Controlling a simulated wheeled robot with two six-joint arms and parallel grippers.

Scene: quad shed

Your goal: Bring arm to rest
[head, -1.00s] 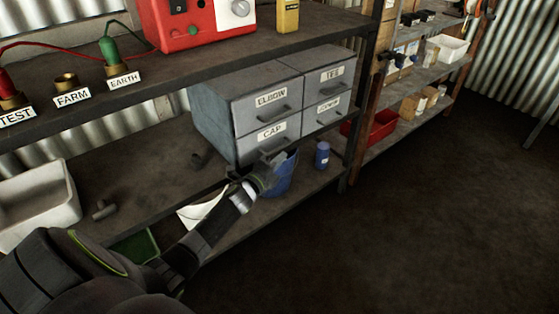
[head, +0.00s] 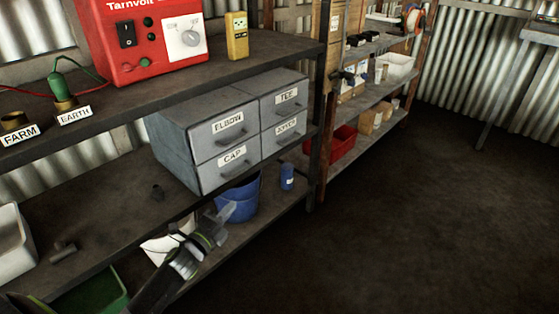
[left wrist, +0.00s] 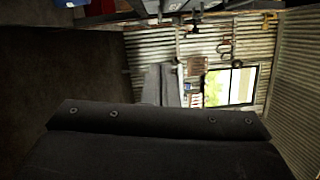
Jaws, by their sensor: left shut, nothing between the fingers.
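My left arm comes in from the bottom left in the head view. My left gripper (head: 224,214) is shut and empty, in front of the lower shelf. It overlaps the near side of a blue bucket (head: 245,203) in the picture; I cannot tell whether they touch. The grey drawer cabinet (head: 232,125), labelled ELBOW, TEE and CAP with one label hard to read, stands behind and above it with its drawers closed. The left wrist view shows the gripper's surroundings sideways, with a dark part across the bottom. My right gripper is not in view.
A blue bottle (head: 287,177) stands right of the bucket. A white container (head: 165,246) and a green tray (head: 92,294) lie near the arm. A dark shelf post (head: 319,130) stands right. The floor (head: 400,220) at right is clear. A window (left wrist: 230,87) shows in the wrist view.

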